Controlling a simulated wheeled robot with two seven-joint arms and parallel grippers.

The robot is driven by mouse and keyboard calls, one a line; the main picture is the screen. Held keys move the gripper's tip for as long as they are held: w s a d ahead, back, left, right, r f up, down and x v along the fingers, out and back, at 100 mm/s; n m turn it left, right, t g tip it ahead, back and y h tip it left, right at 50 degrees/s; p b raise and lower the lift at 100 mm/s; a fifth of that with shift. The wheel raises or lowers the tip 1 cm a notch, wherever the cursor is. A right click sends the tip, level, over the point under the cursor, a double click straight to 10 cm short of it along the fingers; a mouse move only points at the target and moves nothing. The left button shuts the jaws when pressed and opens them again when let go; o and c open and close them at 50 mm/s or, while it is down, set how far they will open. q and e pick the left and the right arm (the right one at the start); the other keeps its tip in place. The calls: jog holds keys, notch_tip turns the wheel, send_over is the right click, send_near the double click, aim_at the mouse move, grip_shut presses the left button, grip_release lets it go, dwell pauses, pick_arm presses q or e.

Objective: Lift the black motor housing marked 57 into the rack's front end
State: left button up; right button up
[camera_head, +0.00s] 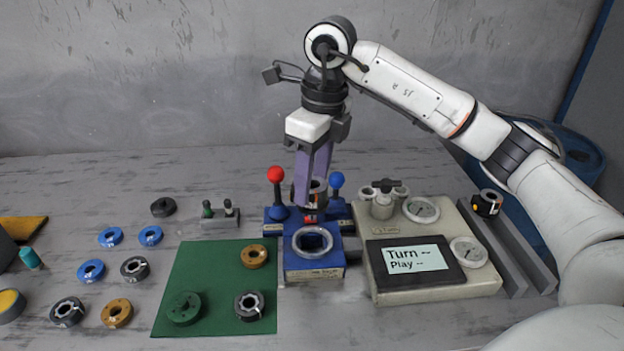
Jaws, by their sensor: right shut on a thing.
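My right gripper (308,196), with purple fingers, points down over the back of the blue fixture (315,274) and is shut on a small dark motor housing (319,187). The fingers hide much of this housing, and I cannot read any number on it. The rack (508,250) is a pair of grey rails at the right, running from back to front. Another black housing (487,203) with an orange mark sits at the rack's back end; its mark is too small to read. The front part of the rack is empty. My left gripper is not in view.
The blue fixture has a red-knobbed lever (276,176), a blue-knobbed lever (337,181) and a silver ring (312,241). A beige test unit (440,285) with gauges and a screen stands between fixture and rack. A green mat (215,279) with rings lies left; several loose rings lie beyond.

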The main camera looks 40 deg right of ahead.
jog(key=shift+r+p, duration=1.6)
jog(key=shift+r, duration=0.55)
jog(key=shift+f, duration=0.1)
